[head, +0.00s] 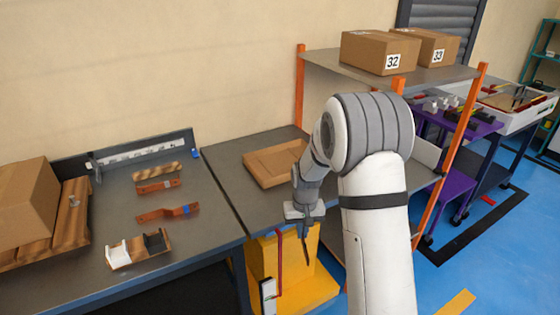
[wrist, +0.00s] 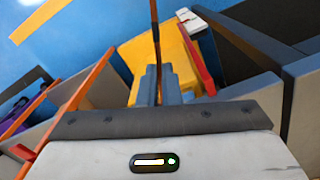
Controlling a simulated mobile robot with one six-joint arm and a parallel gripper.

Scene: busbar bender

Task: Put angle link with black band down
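My gripper (head: 304,218) is over the front edge of the right-hand grey table, pointing down. It is shut on a thin, dark brown bar, seen nearly edge-on, which hangs below the fingers in the head view (head: 307,250). In the wrist view the bar (wrist: 155,40) stands between my fingertips (wrist: 160,80). A copper link with a blue band (head: 167,211) and another copper link (head: 158,186) lie on the left table.
An open cardboard tray (head: 262,176) lies on the right-hand table. A yellow machine (head: 318,283) with a red lever (head: 279,262) stands below my gripper. A wooden holder (head: 150,259) and a large carton (head: 20,205) occupy the left table. An orange-post shelf (head: 463,125) stands right.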

